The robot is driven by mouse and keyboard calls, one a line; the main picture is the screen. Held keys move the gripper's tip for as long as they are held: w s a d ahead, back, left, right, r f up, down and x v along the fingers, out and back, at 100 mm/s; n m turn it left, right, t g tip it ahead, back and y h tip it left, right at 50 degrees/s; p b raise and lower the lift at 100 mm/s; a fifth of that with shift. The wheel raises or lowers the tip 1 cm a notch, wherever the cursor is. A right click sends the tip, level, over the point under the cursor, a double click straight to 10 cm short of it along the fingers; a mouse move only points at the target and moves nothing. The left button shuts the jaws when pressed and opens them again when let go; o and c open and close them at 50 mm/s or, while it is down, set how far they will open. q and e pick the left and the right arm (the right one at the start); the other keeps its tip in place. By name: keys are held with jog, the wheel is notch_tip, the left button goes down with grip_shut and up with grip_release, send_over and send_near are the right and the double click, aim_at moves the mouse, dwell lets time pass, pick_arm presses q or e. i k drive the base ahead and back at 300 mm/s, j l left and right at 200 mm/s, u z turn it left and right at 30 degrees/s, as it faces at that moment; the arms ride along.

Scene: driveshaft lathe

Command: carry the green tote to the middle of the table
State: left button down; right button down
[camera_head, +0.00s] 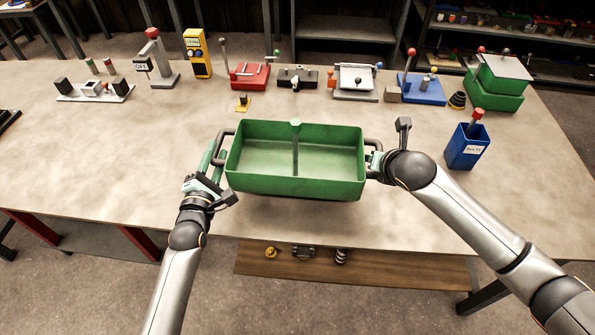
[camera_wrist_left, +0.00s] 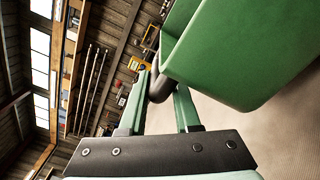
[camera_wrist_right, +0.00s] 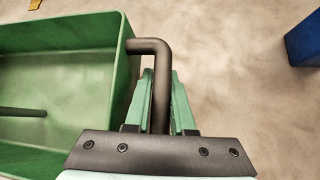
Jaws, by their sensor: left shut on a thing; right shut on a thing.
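My left gripper (camera_head: 216,163) is shut on the tote's left handle, which shows in the left wrist view (camera_wrist_left: 160,85). My right gripper (camera_head: 375,160) is shut on the right handle, clear in the right wrist view (camera_wrist_right: 160,85).
A blue bolts bin (camera_head: 466,148) stands right of the tote. A small yellow piece (camera_head: 242,103) lies just behind it. Red (camera_head: 249,76), grey (camera_head: 356,82) and blue (camera_head: 421,89) fixtures line the back. A green box (camera_head: 494,92) stands back right. The table's left side is mostly clear.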

aim_at(73, 165)
jog(key=j, duration=1.05)
jog(key=i+j, duration=0.15)
jog(key=j, duration=2)
